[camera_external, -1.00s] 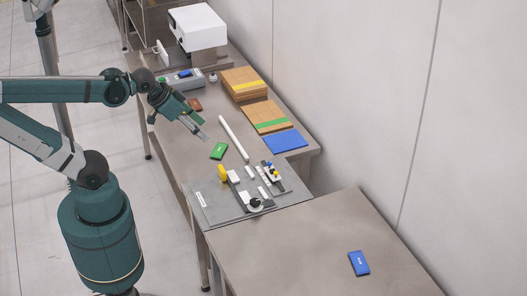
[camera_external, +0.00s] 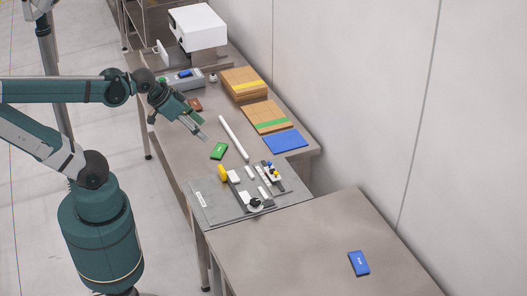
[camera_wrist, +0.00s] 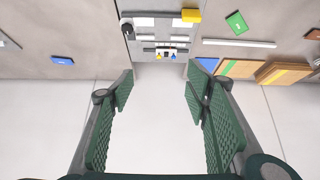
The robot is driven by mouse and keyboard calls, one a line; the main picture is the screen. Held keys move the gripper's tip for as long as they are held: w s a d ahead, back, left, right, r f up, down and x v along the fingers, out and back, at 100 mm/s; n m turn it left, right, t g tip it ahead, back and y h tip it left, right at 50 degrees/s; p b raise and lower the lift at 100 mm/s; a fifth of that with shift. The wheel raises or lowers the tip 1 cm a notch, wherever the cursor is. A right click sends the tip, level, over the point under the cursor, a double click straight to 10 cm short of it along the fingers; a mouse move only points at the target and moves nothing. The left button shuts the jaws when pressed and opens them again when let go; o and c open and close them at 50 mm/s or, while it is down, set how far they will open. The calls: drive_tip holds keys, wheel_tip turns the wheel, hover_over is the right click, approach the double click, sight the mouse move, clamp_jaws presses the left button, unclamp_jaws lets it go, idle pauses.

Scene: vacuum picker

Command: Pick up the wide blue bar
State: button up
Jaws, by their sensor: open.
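A blue bar with a small white marking (camera_external: 358,263) lies flat and alone on the near right table. It also shows at the left of the wrist view (camera_wrist: 62,60). A second small blue piece (camera_external: 185,73) sits on the grey device at the back; its shape is hard to tell. My gripper (camera_external: 204,137) is open and empty above the long table, well to the left of the bar on the near table. In the wrist view my two fingers (camera_wrist: 160,85) are spread wide with nothing between them.
A green bar (camera_external: 219,151) and a white rod (camera_external: 234,138) lie near my gripper. A grey fixture plate (camera_external: 205,213) carries small parts. A blue sheet (camera_external: 285,141), brown boxes (camera_external: 243,83) and a white machine (camera_external: 198,27) stand farther back. The near table (camera_external: 290,255) is mostly clear.

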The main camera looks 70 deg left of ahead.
drive_tip(key=w+d+r+m+g, duration=0.1)
drive_tip(key=w+d+r+m, duration=0.15)
drive_tip(key=w+d, duration=0.35)
drive_tip(key=w+d+r+m+g, duration=0.1)
drive_tip(key=w+d+r+m, duration=0.15)
drive_tip(key=w, duration=0.55)
drive_tip(key=w+d+f+m+g+h, duration=0.1)
drive_tip(key=w+d+f+m, duration=0.15)
drive_tip(key=w+d, duration=0.45)
drive_tip(key=w+d+f+m+g, duration=0.1)
drive_tip(key=w+d+f+m, duration=0.15)
drive_tip(key=w+d, duration=0.35)
drive_tip(key=w+d+f+m+g, duration=0.1)
drive_tip(key=w+d+f+m, duration=0.2)
drive_tip(key=d+f, duration=0.5)
drive_tip(key=w+d+f+m+g, duration=0.1)
drive_tip(key=w+d+f+m, duration=0.2)
drive_tip(key=d, duration=0.9)
drive_tip(key=w+d+f+m+g+y, duration=0.1)
drive_tip(key=w+d+f+m, duration=0.3)
drive_tip(key=d+f, duration=0.6)
drive_tip(key=shift+w+d+f, duration=0.1)
drive_tip(key=shift+w+f, duration=0.35)
drive_tip(key=shift+f, duration=0.25)
drive_tip(key=shift+w+d+f, duration=0.1)
drive_tip(key=shift+w+f, duration=0.35)
drive_tip(key=shift+f, duration=0.2)
drive_tip(key=shift+d+f, duration=0.15)
drive_tip(key=shift+f, duration=0.05)
drive_tip(key=shift+f, duration=0.1)
